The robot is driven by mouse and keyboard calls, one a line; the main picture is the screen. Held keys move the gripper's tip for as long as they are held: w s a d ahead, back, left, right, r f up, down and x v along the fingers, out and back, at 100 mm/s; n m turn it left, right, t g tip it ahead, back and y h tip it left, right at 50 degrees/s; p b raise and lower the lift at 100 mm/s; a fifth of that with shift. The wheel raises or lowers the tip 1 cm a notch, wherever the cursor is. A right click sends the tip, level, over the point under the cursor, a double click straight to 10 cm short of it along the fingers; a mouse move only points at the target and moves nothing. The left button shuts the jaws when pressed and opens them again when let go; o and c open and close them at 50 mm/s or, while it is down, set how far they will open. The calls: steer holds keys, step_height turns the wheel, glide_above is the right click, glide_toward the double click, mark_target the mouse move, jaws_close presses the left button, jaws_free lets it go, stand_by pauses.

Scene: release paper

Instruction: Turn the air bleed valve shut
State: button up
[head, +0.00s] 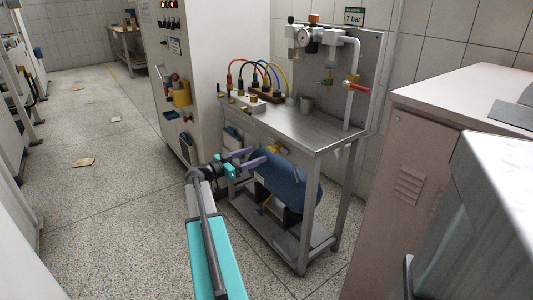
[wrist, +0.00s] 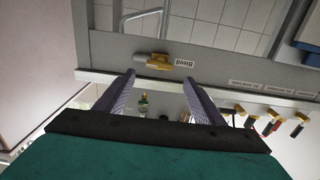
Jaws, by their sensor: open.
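The air bleed valve (wrist: 158,62) shows in the wrist view as a small brass-yellow fitting on a grey strip, beside a white label reading "Bleed" (wrist: 184,64). It lies roughly level, with a grey part at its left end. I cannot tell how far it is turned. A yellow fitting (head: 274,149) under the front edge of the bench in the head view looks like the same valve. My gripper (head: 260,154) has its purple fingers apart and empty. In the wrist view the fingertips (wrist: 160,79) stand either side of the valve's line, apart from it.
A pinkish cabinet (head: 410,180) is at right.

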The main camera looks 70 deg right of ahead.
mark_target(270, 149)
steer(key=x, duration=0.7)
steer(key=shift+s+d+r, duration=0.1)
steer(key=shift+d, duration=0.05)
